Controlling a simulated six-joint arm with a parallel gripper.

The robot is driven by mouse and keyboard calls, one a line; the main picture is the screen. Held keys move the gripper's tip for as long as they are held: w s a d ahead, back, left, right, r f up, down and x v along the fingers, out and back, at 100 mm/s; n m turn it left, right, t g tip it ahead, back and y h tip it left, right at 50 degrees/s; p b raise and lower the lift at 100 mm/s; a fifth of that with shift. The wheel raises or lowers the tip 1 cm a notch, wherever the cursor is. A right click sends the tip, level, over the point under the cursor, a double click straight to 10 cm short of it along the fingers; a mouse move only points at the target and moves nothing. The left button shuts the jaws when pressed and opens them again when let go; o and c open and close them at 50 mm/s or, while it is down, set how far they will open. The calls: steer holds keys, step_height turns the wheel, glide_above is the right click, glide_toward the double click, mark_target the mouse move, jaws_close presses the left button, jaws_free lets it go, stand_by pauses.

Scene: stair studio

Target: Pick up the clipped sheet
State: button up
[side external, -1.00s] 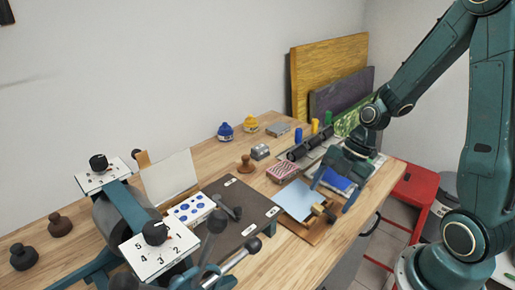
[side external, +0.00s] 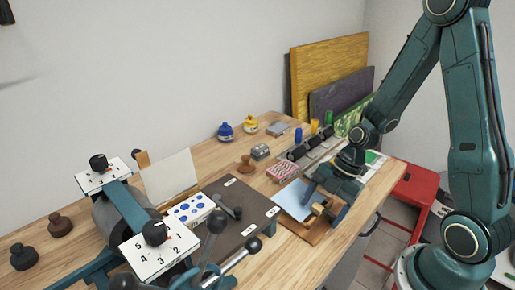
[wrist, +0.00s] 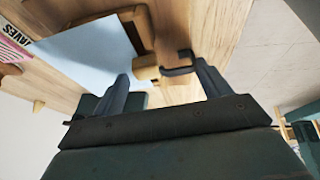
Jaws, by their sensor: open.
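The pale blue sheet (side external: 291,199) lies on a wooden board (side external: 301,232) near the bench's front edge. It also shows in the wrist view (wrist: 88,52). A wooden clip (side external: 319,209) sits at the sheet's near right edge; it also shows in the wrist view (wrist: 147,67). My gripper (side external: 326,204) is open, with its fingers low around the clip's area. In the wrist view my gripper (wrist: 161,76) has the clip between its fingertips, nearer the left one. I cannot tell whether either finger touches it. My gripper hides part of the board and the sheet's right side.
A pink and white box (side external: 282,171) stands behind the sheet. A dark press bed (side external: 243,205) lies to the left, with lever knobs in front. A dark roller (side external: 297,152) lies behind my gripper. A red stool (side external: 408,188) stands right of the bench.

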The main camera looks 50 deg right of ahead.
steer(key=c, duration=0.9)
steer(key=shift+o, duration=0.2)
steer(key=shift+r, duration=0.15)
step_height(320, 180, up, 20)
steer(key=shift+f, duration=0.1)
stand_by(0.4)
stand_by(0.6)
steer(key=shift+m+g, duration=0.3)
steer(key=shift+g, duration=0.6)
steer(key=w+a, duration=0.3)
steer(key=a, duration=0.5)
steer(key=w+a, duration=0.3)
steer(key=a, duration=0.6)
steer(key=w+a, duration=0.3)
steer(key=a, duration=0.6)
steer(key=shift+w+a+f, duration=0.1)
steer(key=shift+w+f, duration=0.1)
steer(key=shift+f, duration=0.15)
